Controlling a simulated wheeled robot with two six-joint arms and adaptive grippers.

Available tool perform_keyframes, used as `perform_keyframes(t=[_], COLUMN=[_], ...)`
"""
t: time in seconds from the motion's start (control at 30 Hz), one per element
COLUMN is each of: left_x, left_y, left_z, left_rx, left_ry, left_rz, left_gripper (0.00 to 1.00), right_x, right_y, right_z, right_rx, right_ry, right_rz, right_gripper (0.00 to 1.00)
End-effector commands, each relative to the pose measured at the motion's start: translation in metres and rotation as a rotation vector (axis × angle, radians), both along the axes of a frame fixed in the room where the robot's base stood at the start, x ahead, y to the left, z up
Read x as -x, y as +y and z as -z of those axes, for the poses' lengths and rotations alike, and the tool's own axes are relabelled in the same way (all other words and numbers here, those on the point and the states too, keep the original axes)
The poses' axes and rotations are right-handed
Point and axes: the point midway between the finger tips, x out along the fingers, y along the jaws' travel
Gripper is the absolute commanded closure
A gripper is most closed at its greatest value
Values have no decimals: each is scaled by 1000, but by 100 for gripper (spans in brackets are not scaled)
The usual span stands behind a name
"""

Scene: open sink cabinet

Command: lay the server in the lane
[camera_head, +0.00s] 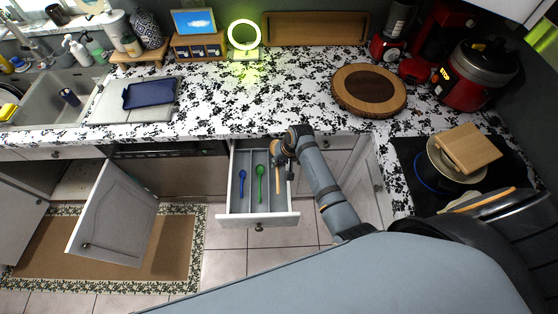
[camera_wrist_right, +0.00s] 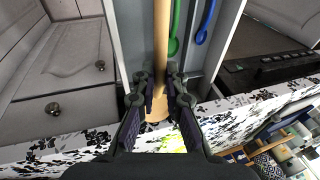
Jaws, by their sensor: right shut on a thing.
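The server (camera_head: 277,182) is a pale wooden utensil with a long handle. My right gripper (camera_head: 282,150) is shut on it near its wider end; the right wrist view shows the server (camera_wrist_right: 161,40) between both fingers (camera_wrist_right: 160,92). The server points lengthwise along the open drawer (camera_head: 230,208), over its right-hand lane (camera_head: 287,198). I cannot tell whether it touches the lane floor. A green spoon (camera_head: 260,186) and a blue spoon (camera_head: 242,184) lie to its left in the drawer. My left gripper is not in view.
The patterned counter edge (camera_head: 215,132) is close behind and above my right gripper. A cabinet door (camera_head: 115,213) stands open at the left. A round wooden board (camera_head: 369,91) lies on the counter. A pot with a wooden block (camera_head: 467,149) is at the right.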

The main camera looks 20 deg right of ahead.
Motion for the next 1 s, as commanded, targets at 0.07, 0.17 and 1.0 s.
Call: perform_keyframes(t=[0.07,0.17,1.0], left_x=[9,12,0], left_y=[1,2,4], left_z=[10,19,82], left_rx=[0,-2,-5], left_ry=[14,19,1], left_rz=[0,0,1], left_gripper=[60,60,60], right_x=[0,0,0], right_y=[0,0,0], right_z=[14,29,134], right_rx=[0,0,0], right_ry=[2,1,0], right_rz=[0,0,0], right_gripper=[100,100,100])
